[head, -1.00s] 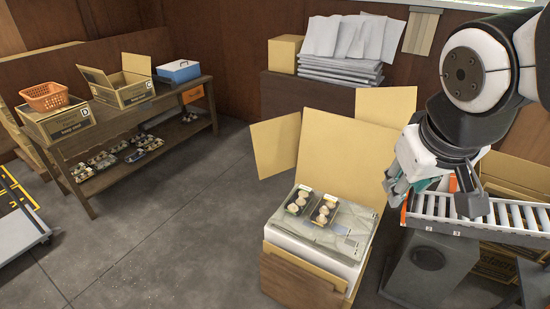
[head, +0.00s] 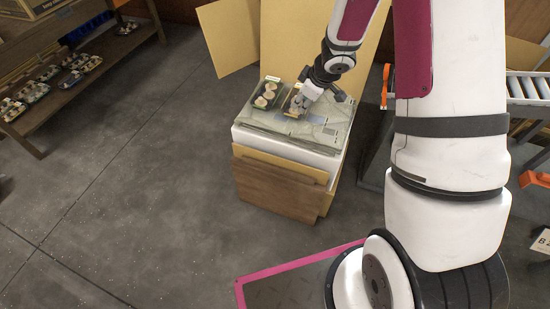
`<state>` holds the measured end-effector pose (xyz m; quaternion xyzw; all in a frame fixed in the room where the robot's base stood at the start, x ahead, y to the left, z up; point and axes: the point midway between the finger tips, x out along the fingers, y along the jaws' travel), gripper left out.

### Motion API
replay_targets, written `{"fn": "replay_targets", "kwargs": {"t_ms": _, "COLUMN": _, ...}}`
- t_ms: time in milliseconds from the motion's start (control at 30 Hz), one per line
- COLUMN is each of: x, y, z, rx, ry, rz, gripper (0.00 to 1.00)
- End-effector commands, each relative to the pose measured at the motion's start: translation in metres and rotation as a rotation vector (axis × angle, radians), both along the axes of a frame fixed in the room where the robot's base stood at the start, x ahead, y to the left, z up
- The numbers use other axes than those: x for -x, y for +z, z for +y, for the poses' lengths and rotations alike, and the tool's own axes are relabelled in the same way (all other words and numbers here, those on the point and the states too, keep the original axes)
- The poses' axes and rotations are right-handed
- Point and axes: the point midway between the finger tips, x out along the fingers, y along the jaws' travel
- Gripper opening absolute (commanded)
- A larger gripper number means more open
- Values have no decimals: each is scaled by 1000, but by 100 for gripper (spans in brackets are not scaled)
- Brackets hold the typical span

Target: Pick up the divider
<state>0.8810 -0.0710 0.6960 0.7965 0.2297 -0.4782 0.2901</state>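A greyish, see-through sheet (head: 262,118), which may be the divider, lies flat on top of the carton (head: 275,148) in the head view. Two small dark mushroom trays sit on its far part: the left tray (head: 268,94) shows clearly, and the right tray (head: 292,103) is partly covered by my gripper. My gripper (head: 308,103) points down over the right tray and the sheet's middle. Its fingertips are small and partly hidden, so I cannot tell whether they touch or hold anything.
The carton's tall flap (head: 285,40) stands behind the sheet, and another flap (head: 228,35) spreads left. A roller conveyor (head: 527,88) is at right. A wooden shelf (head: 85,75) with several mushroom trays is at far left. The floor (head: 130,180) between is clear.

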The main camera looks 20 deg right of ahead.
Motion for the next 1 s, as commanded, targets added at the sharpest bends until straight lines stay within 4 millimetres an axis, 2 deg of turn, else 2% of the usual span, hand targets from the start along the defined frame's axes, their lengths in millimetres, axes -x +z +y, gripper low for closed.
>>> {"fn": "replay_targets", "kwargs": {"t_ms": 33, "x": 4, "y": -39, "z": 6, "rx": -31, "ry": 41, "rz": 41, "gripper": 30}}
{"fn": "replay_targets", "kwargs": {"t_ms": 100, "x": 11, "y": -73, "z": 15, "rx": -73, "ry": 93, "rz": 84, "gripper": 30}}
{"fn": "replay_targets", "kwargs": {"t_ms": 233, "x": 25, "y": -115, "z": 26, "rx": -132, "ry": 160, "rz": 148, "gripper": 30}}
{"fn": "replay_targets", "kwargs": {"t_ms": 433, "x": 34, "y": -140, "z": 35, "rx": -167, "ry": 195, "rz": 185, "gripper": 30}}
{"fn": "replay_targets", "kwargs": {"t_ms": 800, "x": 19, "y": -200, "z": 54, "rx": -166, "ry": 194, "rz": 183, "gripper": 30}}
{"fn": "replay_targets", "kwargs": {"t_ms": 1000, "x": 15, "y": -213, "z": 59, "rx": -165, "ry": 193, "rz": 182, "gripper": 30}}
